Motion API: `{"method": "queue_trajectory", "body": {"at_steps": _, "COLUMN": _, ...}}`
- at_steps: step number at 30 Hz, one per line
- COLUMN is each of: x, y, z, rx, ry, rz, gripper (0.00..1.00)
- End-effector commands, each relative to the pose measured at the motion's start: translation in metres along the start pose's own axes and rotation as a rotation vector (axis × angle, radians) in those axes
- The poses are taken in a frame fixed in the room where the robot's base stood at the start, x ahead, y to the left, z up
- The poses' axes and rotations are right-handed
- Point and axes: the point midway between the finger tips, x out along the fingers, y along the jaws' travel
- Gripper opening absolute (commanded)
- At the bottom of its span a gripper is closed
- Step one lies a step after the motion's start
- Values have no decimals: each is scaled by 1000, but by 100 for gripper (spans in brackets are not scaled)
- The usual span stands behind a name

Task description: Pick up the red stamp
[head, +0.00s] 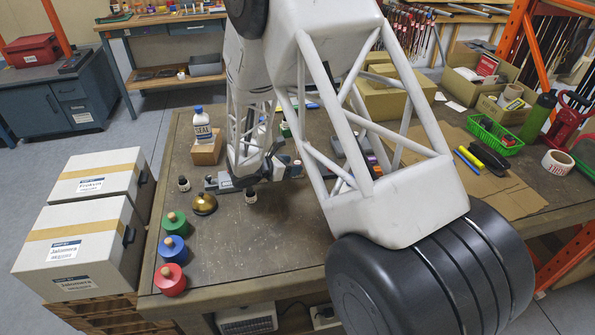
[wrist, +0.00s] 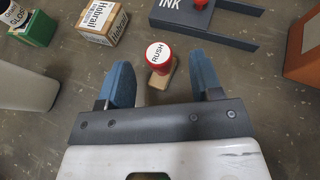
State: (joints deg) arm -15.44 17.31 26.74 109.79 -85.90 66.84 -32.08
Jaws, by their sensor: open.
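A stamp with a round red head marked "RUSH" (wrist: 158,54) and a pale wooden part below it (wrist: 162,78) shows in the wrist view. My gripper (wrist: 160,72) is open, with one blue finger on each side of the stamp. The fingers look apart from it, with gaps on both sides. I cannot tell how far the fingertips are above the table. In the head view my arm covers the middle of the table, and I cannot make out the stamp there.
A grey "INK" tray (wrist: 176,20) lies just beyond the stamp. Red, blue and green wooden-knobbed pots (head: 172,248) line the table's left edge.

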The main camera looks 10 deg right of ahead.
Motion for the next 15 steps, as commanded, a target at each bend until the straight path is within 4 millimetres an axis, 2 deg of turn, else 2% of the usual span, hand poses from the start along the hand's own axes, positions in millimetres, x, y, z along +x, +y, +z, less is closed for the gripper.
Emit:
{"method": "queue_trajectory", "body": {"at_steps": 8, "x": 2, "y": 0, "z": 0, "rx": 0, "ry": 0, "rz": 0, "gripper": 59}}
{"method": "queue_trajectory", "body": {"at_steps": 15, "x": 20, "y": 0, "z": 0, "rx": 0, "ry": 1, "rz": -3, "gripper": 59}}
